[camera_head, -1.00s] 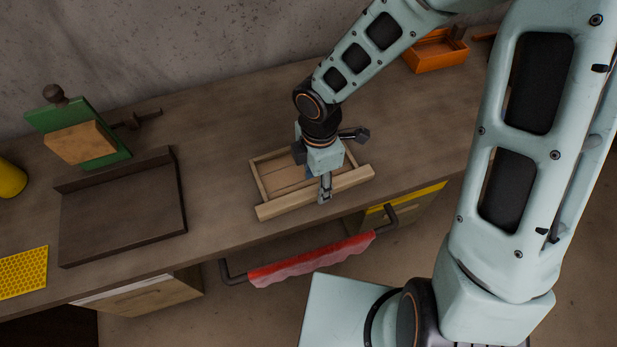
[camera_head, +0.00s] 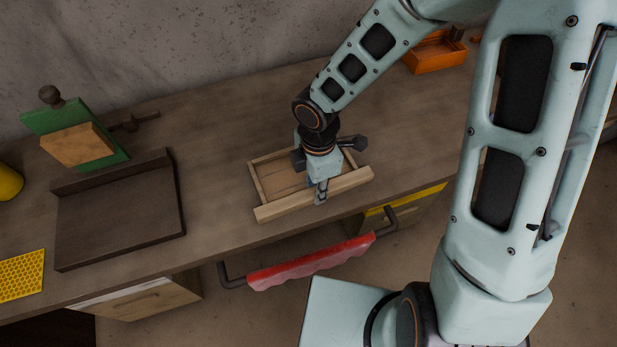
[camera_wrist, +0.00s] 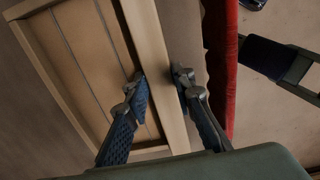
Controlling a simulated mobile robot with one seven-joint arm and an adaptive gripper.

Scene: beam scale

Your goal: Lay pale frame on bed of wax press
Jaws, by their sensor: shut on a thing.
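The pale frame (camera_head: 272,209) is a shallow rectangular wooden frame with a slatted inside and a longer, thicker front bar. It lies flat near the front edge of the bench. My gripper (camera_head: 320,197) is shut on that front bar, near its middle. In the wrist view the fingers (camera_wrist: 160,82) stand on either side of the bar of the frame (camera_wrist: 150,35). At the left lies a dark board (camera_head: 115,222) with raised strips at its back and right. Behind it stands a green panel (camera_head: 57,116) with a tan block (camera_head: 78,146) and knob. I cannot tell which is the wax press.
A yellow honeycomb sheet (camera_head: 22,276) and a yellow round object (camera_head: 8,182) are at far left. An orange box (camera_head: 436,54) sits at back right. A red cloth (camera_head: 310,264) hangs on a rail before the bench. Bench between frame and dark board is clear.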

